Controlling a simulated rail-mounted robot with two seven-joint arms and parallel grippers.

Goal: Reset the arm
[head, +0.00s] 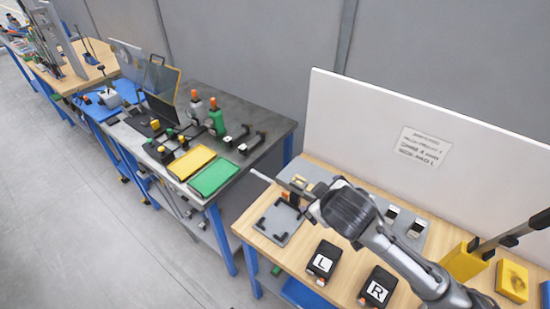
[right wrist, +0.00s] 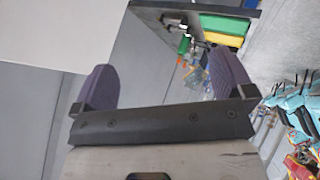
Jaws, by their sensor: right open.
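My right arm (head: 395,255) reaches in from the lower right of the head view, over the wooden table. Its gripper (head: 278,184) points to the left, above the table's left part near a grey plate with black corner pieces (head: 280,222). In the right wrist view the two dark purple fingers (right wrist: 163,78) stand wide apart with nothing between them. The gripper is open and empty. My left gripper and left arm are not in view.
A white upright panel (head: 440,125) with a label stands behind the wooden table. Black blocks marked L (head: 323,262) and R (head: 378,288) sit at the front. A yellow block (head: 465,262) stands right. A dark bench holds yellow (head: 191,162) and green (head: 214,177) trays.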

